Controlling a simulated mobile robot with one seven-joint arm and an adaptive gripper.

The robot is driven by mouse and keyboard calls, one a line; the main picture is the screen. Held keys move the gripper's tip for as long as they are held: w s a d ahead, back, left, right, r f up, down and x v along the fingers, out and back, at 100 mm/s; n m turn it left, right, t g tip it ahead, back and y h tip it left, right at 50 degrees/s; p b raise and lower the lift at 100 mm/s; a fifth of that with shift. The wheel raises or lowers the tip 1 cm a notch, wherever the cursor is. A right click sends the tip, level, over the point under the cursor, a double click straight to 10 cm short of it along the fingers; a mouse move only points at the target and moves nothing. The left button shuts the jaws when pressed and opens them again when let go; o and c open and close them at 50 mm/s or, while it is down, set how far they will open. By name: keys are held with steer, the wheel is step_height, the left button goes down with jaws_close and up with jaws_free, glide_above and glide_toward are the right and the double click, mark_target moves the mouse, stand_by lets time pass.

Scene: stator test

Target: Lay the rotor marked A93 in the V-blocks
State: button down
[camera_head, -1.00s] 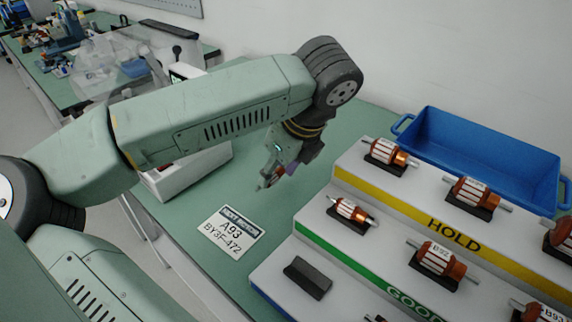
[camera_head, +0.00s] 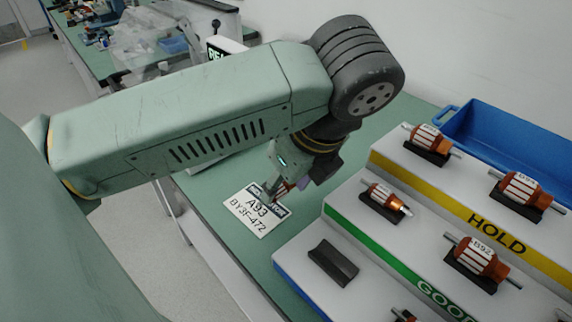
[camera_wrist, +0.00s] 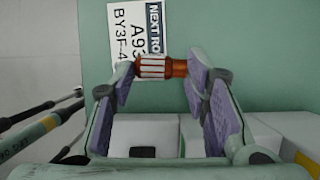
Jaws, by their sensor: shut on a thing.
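My gripper (camera_head: 278,194) is shut on a rotor, which it holds over the bench near the card. In the wrist view the rotor (camera_wrist: 152,67) lies crosswise between the finger pads, with white-striped core and copper end showing; I can read no mark on it. The card (camera_head: 252,212) on the green bench reads A93 and BY3F-472. In the wrist view the card (camera_wrist: 124,35) is just beyond the rotor.
A stepped rack at right has a yellow HOLD strip (camera_head: 470,215) and a green GOOD strip (camera_head: 400,268). Several rotors sit on its black cradles; one cradle (camera_head: 333,262) is empty. A blue bin (camera_head: 510,150) stands behind. A lit display (camera_head: 222,50) shows past my arm.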

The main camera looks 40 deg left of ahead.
mark_target(285, 191)
steer(key=shift+r+p, duration=0.95)
steer(key=shift+r, duration=1.55)
